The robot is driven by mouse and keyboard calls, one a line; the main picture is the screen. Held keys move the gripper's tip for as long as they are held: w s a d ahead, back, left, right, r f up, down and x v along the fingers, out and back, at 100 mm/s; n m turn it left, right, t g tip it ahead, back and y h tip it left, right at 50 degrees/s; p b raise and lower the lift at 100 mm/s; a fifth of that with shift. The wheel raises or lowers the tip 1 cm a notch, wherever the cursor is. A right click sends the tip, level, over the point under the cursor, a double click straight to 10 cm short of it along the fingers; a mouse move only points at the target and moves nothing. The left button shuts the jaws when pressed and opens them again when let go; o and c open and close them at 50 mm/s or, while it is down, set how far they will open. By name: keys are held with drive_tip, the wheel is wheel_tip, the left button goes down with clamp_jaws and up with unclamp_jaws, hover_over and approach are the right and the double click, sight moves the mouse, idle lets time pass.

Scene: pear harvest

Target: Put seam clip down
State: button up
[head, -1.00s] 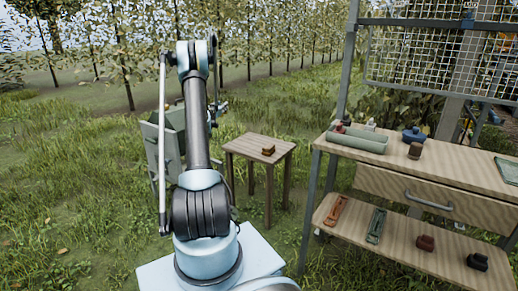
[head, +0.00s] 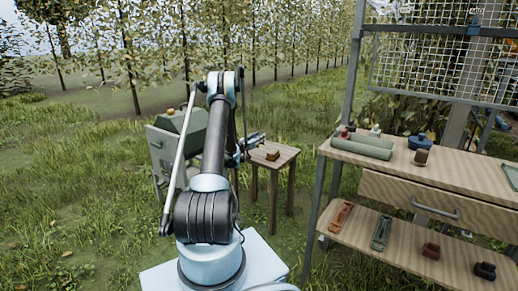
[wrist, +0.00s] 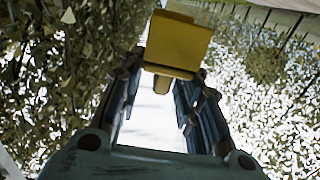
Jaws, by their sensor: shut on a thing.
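My gripper (wrist: 163,82) is shut on a yellow, blocky piece, the seam clip (wrist: 178,42), in the wrist view. The clip sits at the fingertips, with a narrow part pointing down between the fingers. In the head view my gripper (head: 254,143) is partly behind my arm, near the left edge of the small wooden table; the clip cannot be made out there. A small brown block (head: 272,155) lies on the small table.
The small wooden table (head: 286,158) stands between my arm and the workbench (head: 345,155). A grey-green bin (head: 165,155) stands left. Grass is open around.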

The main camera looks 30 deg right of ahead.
drive_tip(key=shift+f, duration=2.5)
drive_tip(key=shift+f, duration=0.1)
drive_tip(key=o, duration=0.9)
